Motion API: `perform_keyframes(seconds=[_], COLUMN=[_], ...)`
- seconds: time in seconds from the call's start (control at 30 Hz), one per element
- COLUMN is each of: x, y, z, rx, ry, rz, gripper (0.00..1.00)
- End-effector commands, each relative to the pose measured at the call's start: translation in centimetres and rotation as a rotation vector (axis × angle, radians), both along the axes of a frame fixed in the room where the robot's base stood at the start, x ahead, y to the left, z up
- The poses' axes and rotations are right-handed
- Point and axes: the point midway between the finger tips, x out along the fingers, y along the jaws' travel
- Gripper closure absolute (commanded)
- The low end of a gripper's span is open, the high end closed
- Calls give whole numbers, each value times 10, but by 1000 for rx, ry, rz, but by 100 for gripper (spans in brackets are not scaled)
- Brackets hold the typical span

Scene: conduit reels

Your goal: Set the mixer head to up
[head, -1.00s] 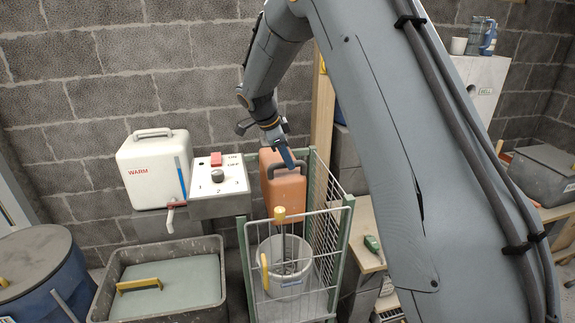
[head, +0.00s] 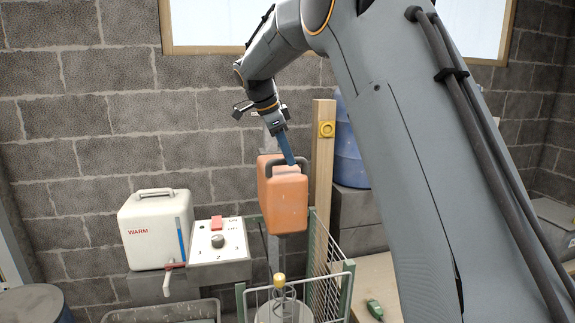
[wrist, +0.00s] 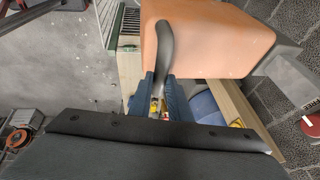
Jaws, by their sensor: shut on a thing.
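The mixer head looks to be the orange box (head: 284,205) with a dark handle (head: 284,160) on top. It is raised on a grey upright behind it, above the wire cage. My gripper (head: 289,160) reaches down from above, its blue fingers shut on the handle. In the wrist view the gripper (wrist: 163,92) has a finger on each side of the handle (wrist: 165,50), and the orange box (wrist: 220,40) fills the top. Below the box, apart from it, a whisk with a yellow knob (head: 280,277) stands in a pail (head: 285,312), partly cut off.
A control panel (head: 205,245) with a red switch and a knob is left of the box, beside a white WARM tank (head: 150,230). A wooden post (head: 321,160) stands close on the right. A wire cage (head: 335,275) surrounds the pail.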

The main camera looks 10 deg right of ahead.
Motion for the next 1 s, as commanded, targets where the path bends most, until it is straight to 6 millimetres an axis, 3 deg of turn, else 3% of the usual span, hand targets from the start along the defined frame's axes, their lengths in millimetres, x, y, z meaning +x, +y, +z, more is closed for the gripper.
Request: perform_keyframes(seconds=[0.4, 0.43, 0.53, 0.83, 1.0], x=[2, 2, 1, 1, -2], y=[0, 0, 0, 1, 8], z=[10, 10, 9, 7, 21], rx=[-1, -1, 0, 0, 1], ry=[-11, -12, -9, -4, -8], rz=[1, 2, 2, 1, 2], gripper=[100, 78, 64, 64, 64])
